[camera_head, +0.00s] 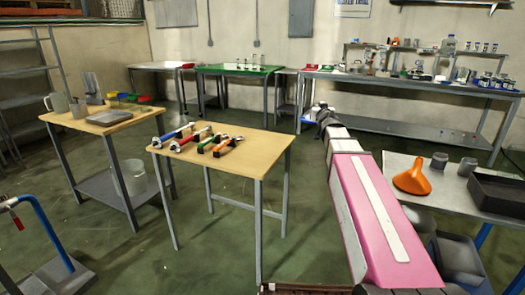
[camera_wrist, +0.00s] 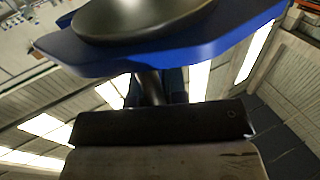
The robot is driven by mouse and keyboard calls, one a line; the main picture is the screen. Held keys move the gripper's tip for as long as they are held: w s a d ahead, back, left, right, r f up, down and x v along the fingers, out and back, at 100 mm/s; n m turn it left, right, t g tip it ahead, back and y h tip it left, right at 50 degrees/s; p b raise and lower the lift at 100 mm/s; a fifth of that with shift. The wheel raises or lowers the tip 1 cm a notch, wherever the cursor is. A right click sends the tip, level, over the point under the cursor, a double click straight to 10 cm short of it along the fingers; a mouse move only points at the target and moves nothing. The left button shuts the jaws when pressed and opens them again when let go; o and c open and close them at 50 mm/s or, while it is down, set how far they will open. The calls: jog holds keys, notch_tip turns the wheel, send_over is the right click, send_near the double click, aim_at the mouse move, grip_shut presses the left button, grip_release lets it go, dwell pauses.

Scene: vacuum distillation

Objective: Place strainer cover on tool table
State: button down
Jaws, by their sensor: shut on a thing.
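The tool table (camera_head: 262,150) has a light wooden top and stands in the middle of the head view, with several hand tools (camera_head: 205,140) on it. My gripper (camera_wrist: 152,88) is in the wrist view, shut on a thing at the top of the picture. That thing, which I take to be the strainer cover (camera_wrist: 190,45), has a wide blue plate and a dark, rounded metallic part.
A second wooden table (camera_head: 85,122) with cups and small coloured bins stands at left. A grey bench (camera_head: 410,168) at right carries an orange funnel (camera_head: 412,178) and a dark tray (camera_head: 497,193). The tool table's front and right parts are bare. Long lab tables line the back wall.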

jog(key=shift+w+a+f+n+y, duration=0.2)
jog(key=shift+a+f+y, duration=0.1)
jog(key=shift+a+f, duration=0.25)
jog(key=shift+w+a+f+n+y, duration=0.2)
jog(key=shift+a+f+y, duration=0.1)
jog(key=shift+a+f, duration=0.2)
jog(key=a+f+n+g+y, duration=0.3)
jog(key=a+f+n+y, duration=0.2)
jog(key=a+y, duration=0.4)
jog(key=r+n+g+y, duration=0.2)
jog(key=n+g+y, duration=0.3)
jog(key=n+g, duration=0.3)
send_over(268, 153)
jog(key=shift+m+g, duration=0.4)
jog(key=shift+s+f, duration=0.15)
jog(key=shift+f, duration=5)
jog(key=c, duration=1.2)
grip_release()
jog(key=shift+f, duration=0.1)
jog(key=shift+o, duration=0.2)
